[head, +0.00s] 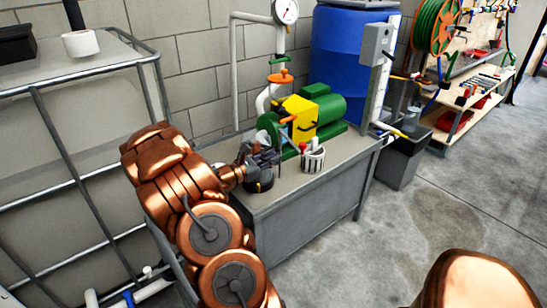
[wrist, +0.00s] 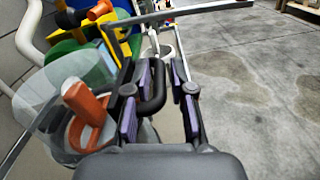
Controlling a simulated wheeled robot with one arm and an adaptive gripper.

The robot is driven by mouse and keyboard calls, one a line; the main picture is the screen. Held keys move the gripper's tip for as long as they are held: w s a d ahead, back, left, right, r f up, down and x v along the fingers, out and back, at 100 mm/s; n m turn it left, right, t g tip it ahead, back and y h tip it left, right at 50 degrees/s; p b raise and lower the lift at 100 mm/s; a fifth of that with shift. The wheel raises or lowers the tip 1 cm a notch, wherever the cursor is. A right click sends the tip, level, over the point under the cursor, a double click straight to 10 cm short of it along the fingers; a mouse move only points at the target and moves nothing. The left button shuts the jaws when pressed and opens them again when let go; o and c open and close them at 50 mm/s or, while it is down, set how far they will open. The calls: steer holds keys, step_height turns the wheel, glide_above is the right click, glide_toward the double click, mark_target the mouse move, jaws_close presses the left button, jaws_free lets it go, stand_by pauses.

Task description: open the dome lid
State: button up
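A clear, rounded housing, which looks like the dome lid (wrist: 55,82), is at the left of the wrist view, with an orange part (wrist: 85,104) showing through it. A black looped handle (wrist: 153,92) stands beside it; where it joins the lid is hidden. My gripper (wrist: 157,95) has its purple-padded fingers on either side of this handle. The handle is close to the left pads, and a gap shows on the right. In the head view my gripper (head: 262,158) is over the near left end of the grey bench, above a dark round base (head: 259,182). The lid is not clear there.
A green and yellow pump (head: 305,115) stands behind my gripper on the grey bench (head: 300,195). A caged tank (head: 70,150) is at the left. Open concrete floor lies right of the bench.

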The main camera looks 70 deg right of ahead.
steer(key=shift+s+d, duration=0.25)
steer(key=shift+d, duration=0.1)
jaws_close()
stand_by(0.4)
